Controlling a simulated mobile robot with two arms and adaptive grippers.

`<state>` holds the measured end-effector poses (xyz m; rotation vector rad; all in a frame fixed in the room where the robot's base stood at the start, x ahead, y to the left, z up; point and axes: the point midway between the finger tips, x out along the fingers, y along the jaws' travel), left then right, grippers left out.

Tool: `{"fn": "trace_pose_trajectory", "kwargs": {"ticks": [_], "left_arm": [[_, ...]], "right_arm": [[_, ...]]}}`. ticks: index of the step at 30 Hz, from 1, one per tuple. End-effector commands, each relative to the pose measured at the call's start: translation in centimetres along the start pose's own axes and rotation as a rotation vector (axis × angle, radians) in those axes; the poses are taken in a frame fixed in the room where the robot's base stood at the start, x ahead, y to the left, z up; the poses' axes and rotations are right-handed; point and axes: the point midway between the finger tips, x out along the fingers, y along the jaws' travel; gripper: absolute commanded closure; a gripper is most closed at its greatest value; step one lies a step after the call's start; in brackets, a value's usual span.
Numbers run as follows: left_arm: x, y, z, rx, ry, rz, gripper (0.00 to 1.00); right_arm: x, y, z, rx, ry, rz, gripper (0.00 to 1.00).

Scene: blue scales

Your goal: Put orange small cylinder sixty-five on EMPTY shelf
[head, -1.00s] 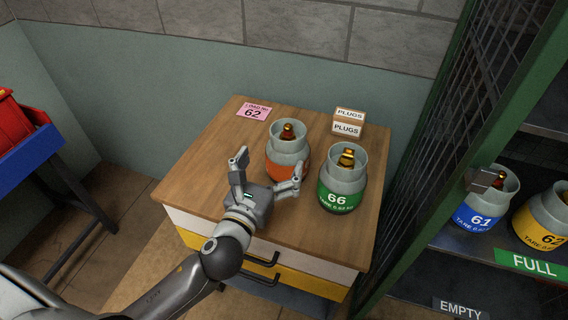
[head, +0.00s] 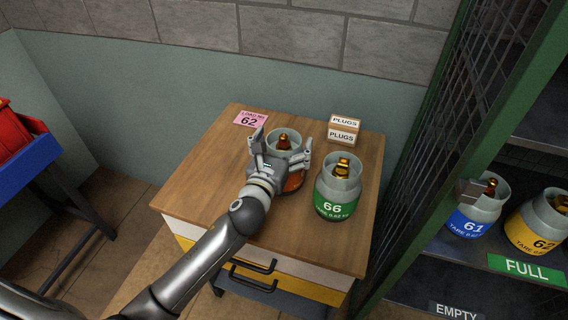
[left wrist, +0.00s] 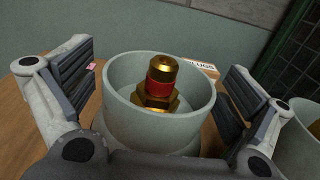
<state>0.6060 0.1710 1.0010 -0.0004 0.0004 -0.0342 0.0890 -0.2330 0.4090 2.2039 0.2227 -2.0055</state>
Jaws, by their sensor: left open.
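The orange small cylinder (head: 293,183) stands upright on the wooden cabinet top, with a grey collar around a brass valve; its number is hidden behind my gripper. My left gripper (head: 283,146) is open, with its fingers on either side of the collar. In the left wrist view the collar (left wrist: 160,125) sits between the two open fingers, with a visible gap on each side. The EMPTY shelf label (head: 458,311) shows at the bottom right, and the shelf itself is mostly out of view. My right gripper is not in view.
A green cylinder marked 66 (head: 338,187) stands close right of the orange one. PLUGS boxes (head: 343,130) and a pink card (head: 251,118) lie behind. The green mesh cage door (head: 456,150) stands between the cabinet and the FULL shelf (head: 524,268), which holds blue 61 and yellow 62.

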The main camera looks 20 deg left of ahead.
Motion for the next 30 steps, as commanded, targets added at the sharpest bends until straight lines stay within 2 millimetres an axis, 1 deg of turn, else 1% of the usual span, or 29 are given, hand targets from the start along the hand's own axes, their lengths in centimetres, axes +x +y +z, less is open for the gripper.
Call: {"fn": "trace_pose_trajectory", "kwargs": {"ticks": [4, 5, 26, 27, 30], "left_arm": [[-0.02, 0.01, -0.05, 0.000, 0.001, 0.000, 0.01], [-0.02, 0.01, -0.05, 0.000, 0.001, 0.000, 0.02], [-0.06, 0.01, -0.07, 0.001, 0.001, 0.000, 0.92], [-0.03, 0.00, 0.21, 0.001, -0.004, 0.000, 0.96], [-0.03, 0.00, 0.21, 0.001, -0.004, 0.000, 0.96]], "right_arm": [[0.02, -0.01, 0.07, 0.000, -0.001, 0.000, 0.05], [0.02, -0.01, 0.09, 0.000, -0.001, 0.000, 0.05], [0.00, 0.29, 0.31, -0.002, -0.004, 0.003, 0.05], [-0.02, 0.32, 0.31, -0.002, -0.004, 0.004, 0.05], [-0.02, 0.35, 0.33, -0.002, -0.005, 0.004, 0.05]]}}
